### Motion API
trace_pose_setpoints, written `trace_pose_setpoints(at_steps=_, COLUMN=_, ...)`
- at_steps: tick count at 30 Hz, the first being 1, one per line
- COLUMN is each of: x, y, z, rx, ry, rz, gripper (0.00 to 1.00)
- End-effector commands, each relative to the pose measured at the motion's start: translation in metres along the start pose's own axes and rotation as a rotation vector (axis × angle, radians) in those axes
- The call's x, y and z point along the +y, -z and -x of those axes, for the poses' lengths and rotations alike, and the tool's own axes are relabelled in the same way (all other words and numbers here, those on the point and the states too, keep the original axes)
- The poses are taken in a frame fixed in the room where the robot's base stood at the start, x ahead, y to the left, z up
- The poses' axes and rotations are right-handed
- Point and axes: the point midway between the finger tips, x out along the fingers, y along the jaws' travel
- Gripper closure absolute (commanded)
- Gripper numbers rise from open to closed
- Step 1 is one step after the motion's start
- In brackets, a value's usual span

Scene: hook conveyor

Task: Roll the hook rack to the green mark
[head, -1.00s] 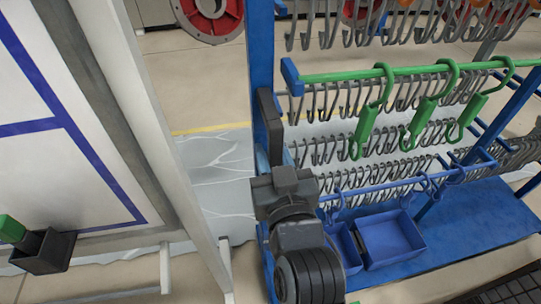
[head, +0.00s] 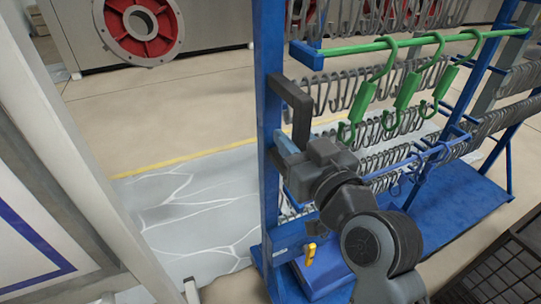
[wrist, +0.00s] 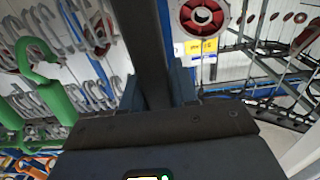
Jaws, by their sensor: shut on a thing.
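The hook rack (head: 268,130) is a blue frame with rows of grey hooks, on the right in the head view. Three green hooks (head: 406,90) hang on its green bar (head: 352,48). A dark handle (head: 300,122) is fixed to its left upright. My gripper (head: 288,158) is at the lower part of this handle. In the wrist view the handle (wrist: 148,45) runs between the jaws, which are shut on it. No green mark on the floor shows in these frames.
A white panel frame (head: 75,110) stands close on the left. A grey sheet (head: 190,212) with white lines lies on the floor, edged by a yellow line (head: 190,158). A machine with a red flange (head: 140,28) stands behind. A black crate (head: 500,255) is at lower right.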

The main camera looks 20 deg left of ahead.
Motion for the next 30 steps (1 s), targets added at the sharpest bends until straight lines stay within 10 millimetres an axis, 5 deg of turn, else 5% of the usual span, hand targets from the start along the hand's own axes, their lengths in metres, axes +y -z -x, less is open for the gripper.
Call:
trace_pose_setpoints(at_steps=16, x=0.0101, y=-0.0009, z=0.0005, rx=-0.003, ry=0.011, rz=0.0, gripper=1.0)
trace_pose_setpoints(at_steps=17, x=0.0103, y=-0.0009, z=0.0005, rx=-0.003, ry=0.011, rz=0.001, gripper=0.7)
trace_pose_setpoints(at_steps=18, x=0.0105, y=-0.0009, z=0.0005, rx=-0.003, ry=0.011, rz=0.001, gripper=0.66)
trace_pose_setpoints(at_steps=23, x=0.0111, y=-0.0005, z=0.0005, rx=-0.002, ry=0.009, rz=0.001, gripper=0.51)
trace_pose_setpoints(at_steps=30, x=0.0116, y=-0.0003, z=0.0013, rx=-0.001, ry=0.008, rz=0.001, gripper=0.51)
